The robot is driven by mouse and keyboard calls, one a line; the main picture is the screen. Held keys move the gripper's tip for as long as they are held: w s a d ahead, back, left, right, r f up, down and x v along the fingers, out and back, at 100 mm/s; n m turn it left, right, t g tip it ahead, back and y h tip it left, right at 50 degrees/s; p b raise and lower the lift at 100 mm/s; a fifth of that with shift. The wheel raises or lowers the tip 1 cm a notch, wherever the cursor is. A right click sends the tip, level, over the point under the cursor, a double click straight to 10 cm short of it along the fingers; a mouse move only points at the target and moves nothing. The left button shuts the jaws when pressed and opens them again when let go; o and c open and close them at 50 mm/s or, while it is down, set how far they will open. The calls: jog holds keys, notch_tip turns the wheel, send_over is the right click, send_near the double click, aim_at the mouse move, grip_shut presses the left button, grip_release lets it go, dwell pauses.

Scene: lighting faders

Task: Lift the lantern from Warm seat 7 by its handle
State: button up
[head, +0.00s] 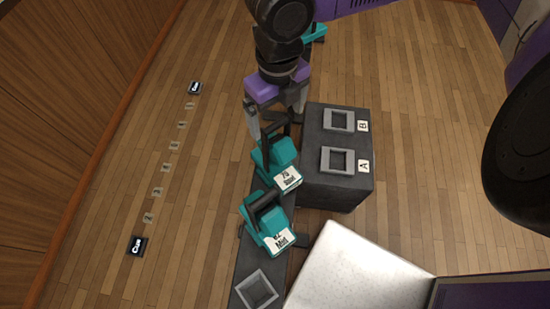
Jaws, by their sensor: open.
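My gripper (275,127) points down, open, over the dark bench. One finger hangs on each side of the dark handle area of a teal lantern (280,157). Whether the fingers touch the handle cannot be told. That lantern has a white label too small to read surely. The seats under the lanterns are hidden, and no "Warm" or "7" marking can be read. A third teal piece (315,32) shows partly behind my arm.
An empty grey square seat (257,289) is at the near end of the bench (232,262). A dark block (337,190) to the right carries empty seats marked A (338,160) and B (338,120). A pale surface (350,270) lies at lower right.

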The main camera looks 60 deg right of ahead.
aim_at(276, 123)
jog(key=shift+f, duration=1.55)
jog(key=shift+c, duration=0.2)
grip_shut()
